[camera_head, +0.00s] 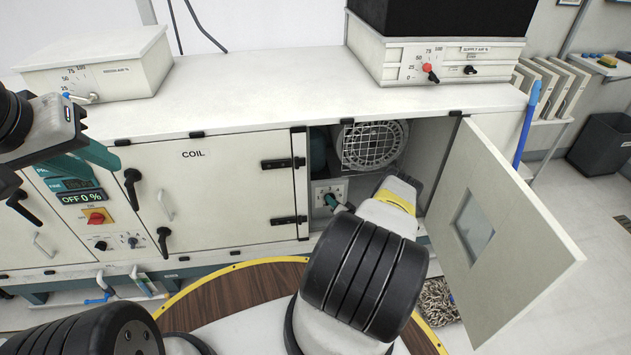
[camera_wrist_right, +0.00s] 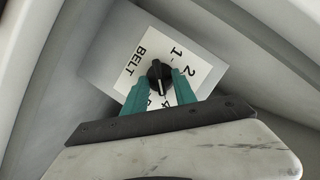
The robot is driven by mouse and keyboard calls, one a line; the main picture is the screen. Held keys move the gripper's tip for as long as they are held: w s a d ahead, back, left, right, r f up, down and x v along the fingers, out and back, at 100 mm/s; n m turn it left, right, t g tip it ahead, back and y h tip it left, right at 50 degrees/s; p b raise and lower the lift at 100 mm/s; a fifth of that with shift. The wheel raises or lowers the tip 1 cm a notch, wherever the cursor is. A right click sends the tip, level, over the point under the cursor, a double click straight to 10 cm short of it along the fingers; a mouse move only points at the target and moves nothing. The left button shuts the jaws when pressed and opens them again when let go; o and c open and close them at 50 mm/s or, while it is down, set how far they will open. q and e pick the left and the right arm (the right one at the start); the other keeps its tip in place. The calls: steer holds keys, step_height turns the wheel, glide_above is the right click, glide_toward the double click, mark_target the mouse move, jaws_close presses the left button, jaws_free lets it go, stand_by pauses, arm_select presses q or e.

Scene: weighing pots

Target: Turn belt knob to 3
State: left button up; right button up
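The belt knob (camera_wrist_right: 158,76), small and black, sits on a white plate (camera_wrist_right: 138,78) marked BELT, 1, 2 and 4; the 3 is hidden. Its white pointer line points down in the right wrist view, toward the 4 side. My right gripper (camera_wrist_right: 160,82) has one teal finger close against each side of the knob and appears shut on it. In the head view my right gripper (camera_head: 333,203) reaches into the open compartment at this panel (camera_head: 322,189). My left gripper (camera_head: 98,153) hangs before the cabinet's left side, and its fingertips are not clear.
The compartment door (camera_head: 510,240) stands open to the right of my right arm. A round fan grille (camera_head: 372,145) is above the panel. The closed COIL door (camera_head: 213,190) is to the left. A blue rod (camera_head: 527,125) stands behind the open door.

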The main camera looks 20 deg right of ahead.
jaws_close()
steer(key=shift+a, duration=0.1)
steer(key=shift+a+r+n+g+h, duration=0.1)
steer(key=shift+n+g+h, duration=0.2)
steer(key=shift+n+h, duration=0.5)
steer(key=shift+a+f+n+g+h, duration=0.15)
steer(key=shift+n+g+h, duration=0.25)
steer(key=shift+n, duration=0.75)
steer(key=shift+a+r+n+g+h, duration=0.1)
steer(key=shift+r+n+g+h, duration=0.1)
steer(key=shift+n+h, duration=0.65)
steer(key=shift+n, duration=0.3)
jaws_free()
